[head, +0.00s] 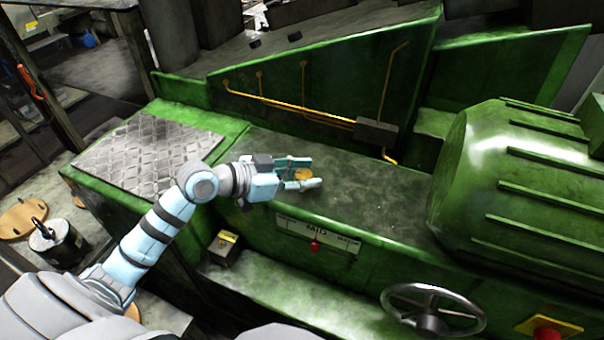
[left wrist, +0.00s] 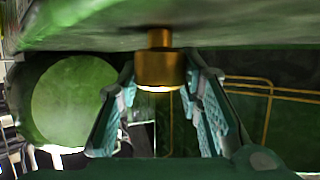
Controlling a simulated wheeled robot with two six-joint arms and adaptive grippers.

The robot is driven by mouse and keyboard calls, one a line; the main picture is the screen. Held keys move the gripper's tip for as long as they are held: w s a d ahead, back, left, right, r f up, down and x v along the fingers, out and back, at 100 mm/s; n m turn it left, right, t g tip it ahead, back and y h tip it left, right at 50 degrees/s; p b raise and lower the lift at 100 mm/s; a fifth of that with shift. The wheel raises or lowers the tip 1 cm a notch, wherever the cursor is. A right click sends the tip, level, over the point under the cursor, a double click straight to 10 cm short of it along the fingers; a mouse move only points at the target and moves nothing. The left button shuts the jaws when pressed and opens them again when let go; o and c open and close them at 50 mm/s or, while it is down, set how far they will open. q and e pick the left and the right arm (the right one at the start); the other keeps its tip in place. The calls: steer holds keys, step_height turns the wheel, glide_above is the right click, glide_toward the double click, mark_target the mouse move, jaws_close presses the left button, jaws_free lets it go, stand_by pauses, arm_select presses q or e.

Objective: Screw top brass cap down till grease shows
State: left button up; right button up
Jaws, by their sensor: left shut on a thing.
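The brass cap (head: 303,174) stands on the flat green top of the machine bed, mostly hidden by my fingers in the head view. In the left wrist view the brass cap (left wrist: 160,70) is a wide round brass piece on a narrower neck that meets the green surface. That view is upside down, with the bed at its top. My left gripper (head: 304,176) reaches in from the left, low over the bed, with a finger on each side of the cap, shut on it. Its teal finger pads also show in the left wrist view (left wrist: 161,84). I cannot make out any grease. My right gripper is not in view.
A green ribbed motor housing (head: 520,185) stands to the right. Yellow pipes (head: 290,103) run along the upright green panel behind, into a grey block (head: 375,132). A handwheel (head: 433,310) and a red button (head: 547,331) are at front right. The bed between gripper and motor is clear.

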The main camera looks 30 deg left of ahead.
arm_select(q)
steer(key=shift+f, duration=0.1)
steer(key=shift+f+b, duration=0.1)
steer(key=shift+b, duration=0.6)
steer(key=m+g+h+b, duration=0.3)
steer(key=m+g+b, duration=0.1)
steer(key=b, duration=0.2)
steer(key=shift+f+m+h+b, duration=0.1)
steer(key=shift+m+h+b, duration=0.2)
steer(key=shift+b, duration=0.1)
steer(key=shift+m+g+h+b, duration=0.55)
steer(key=shift+m+g, duration=0.35)
steer(key=shift+g, duration=0.1)
steer(key=shift+r+m+g+h, duration=0.25)
steer(key=shift+m+g, duration=0.55)
steer(key=shift+g, duration=0.1)
steer(key=shift+r+m+g, duration=0.15)
steer(key=shift+m+g, duration=0.25)
steer(key=shift+g, duration=0.1)
steer(key=m+g+p, duration=0.1)
steer(key=p, duration=0.2)
steer(key=m+g+p, duration=0.1)
steer(key=g+p, duration=0.1)
steer(key=p, duration=0.1)
steer(key=shift+r+m+p, duration=0.2)
steer(key=shift+m+p, duration=0.1)
steer(key=shift+w+f+p, duration=0.1)
steer(key=shift+f+p, duration=0.15)
steer(key=shift+p, duration=0.15)
